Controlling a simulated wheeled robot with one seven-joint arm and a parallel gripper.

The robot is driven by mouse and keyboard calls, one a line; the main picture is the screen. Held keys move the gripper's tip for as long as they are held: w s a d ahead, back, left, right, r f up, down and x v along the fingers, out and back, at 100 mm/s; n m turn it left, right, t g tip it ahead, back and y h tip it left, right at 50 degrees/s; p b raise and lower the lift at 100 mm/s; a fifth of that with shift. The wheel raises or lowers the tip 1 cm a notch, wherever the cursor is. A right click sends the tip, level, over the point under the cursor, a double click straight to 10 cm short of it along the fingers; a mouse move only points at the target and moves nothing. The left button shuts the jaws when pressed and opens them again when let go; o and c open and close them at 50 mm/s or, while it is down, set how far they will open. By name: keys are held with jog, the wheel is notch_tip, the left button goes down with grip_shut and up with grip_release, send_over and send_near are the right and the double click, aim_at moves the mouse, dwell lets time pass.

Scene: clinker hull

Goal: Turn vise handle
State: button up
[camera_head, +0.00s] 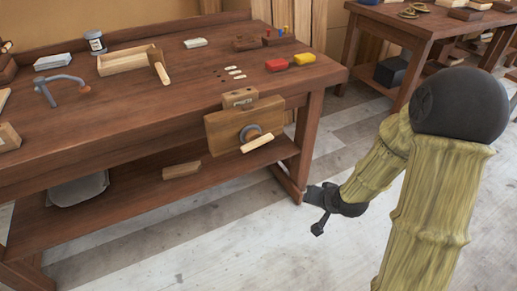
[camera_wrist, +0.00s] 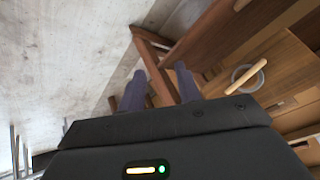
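The vise is a wooden jaw board (camera_head: 222,127) on the front of the workbench. Its handle (camera_head: 257,143) is a pale wooden bar across a dark round screw hub (camera_head: 250,133), tilted slightly up to the right. In the wrist view the handle (camera_wrist: 249,76) lies at the right, slanted across a ring-like hub. My gripper (camera_head: 317,210) is in front of the bench's right leg, right of and below the vise, apart from the handle. In the wrist view its two fingers (camera_wrist: 160,88) stand apart with nothing between them.
A wood block (camera_head: 182,170) lies on the lower shelf. A second bench (camera_head: 430,22) stands behind right. The floor in front is clear.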

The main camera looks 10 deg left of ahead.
jog(key=s+d+r+g+h, duration=0.1)
jog(key=s+d+r+g, duration=0.1)
jog(key=s+r, duration=0.2)
jog(key=s+d+r+n+g+h, duration=0.1)
jog(key=s+d+r+g, duration=0.1)
jog(key=s, duration=0.7)
notch_tip(320, 180, up, 2)
jog(key=shift+d+r+n+h, duration=0.2)
jog(key=shift+d+n+h, duration=0.1)
jog(key=shift+d+h, duration=0.15)
